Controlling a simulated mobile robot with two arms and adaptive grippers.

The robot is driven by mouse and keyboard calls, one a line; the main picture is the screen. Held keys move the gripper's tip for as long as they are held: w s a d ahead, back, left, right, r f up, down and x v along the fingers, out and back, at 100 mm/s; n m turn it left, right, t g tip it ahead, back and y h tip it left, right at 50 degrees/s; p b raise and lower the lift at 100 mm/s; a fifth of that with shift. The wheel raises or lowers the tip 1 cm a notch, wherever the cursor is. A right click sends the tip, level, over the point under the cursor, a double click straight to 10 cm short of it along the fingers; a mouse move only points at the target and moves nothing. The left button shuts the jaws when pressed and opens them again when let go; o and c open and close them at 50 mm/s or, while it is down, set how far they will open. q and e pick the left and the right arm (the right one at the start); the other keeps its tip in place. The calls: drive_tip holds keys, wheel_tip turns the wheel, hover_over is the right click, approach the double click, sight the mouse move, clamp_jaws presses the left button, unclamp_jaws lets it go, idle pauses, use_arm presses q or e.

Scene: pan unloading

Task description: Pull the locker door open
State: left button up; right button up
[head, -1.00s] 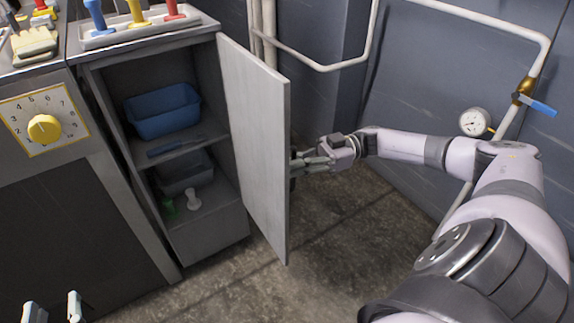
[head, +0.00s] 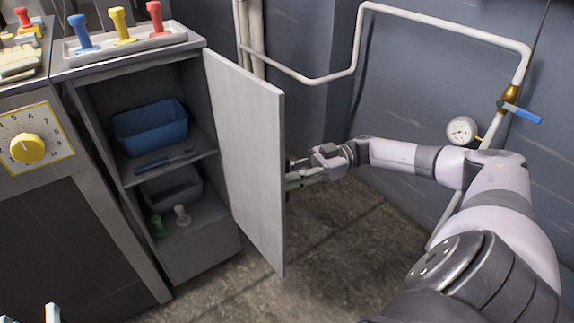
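The grey locker door (head: 250,160) stands wide open, swung out to the right of the locker (head: 200,255). The locker's inside shows, with two levels. My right gripper (head: 294,180) is at the outer face of the door near its free edge. The door hides its fingertips and any handle there, so I cannot tell whether it is shut on something. Only the fingertips of my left gripper (head: 30,316) show at the bottom left corner, apart from the locker.
A blue bin (head: 150,127) sits on the upper shelf, a grey bin (head: 172,190) below. A white tray (head: 125,46) with coloured pegs stands on top. A dial panel (head: 30,149) is at left. A white pipe (head: 440,14) and gauge (head: 462,131) are on the right wall.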

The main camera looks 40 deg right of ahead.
drive_tip(key=shift+o, duration=0.7)
drive_tip(key=shift+d, duration=0.1)
drive_tip(key=v, duration=1.1)
drive_tip(key=shift+d, duration=0.4)
drive_tip(key=shift+s, duration=0.2)
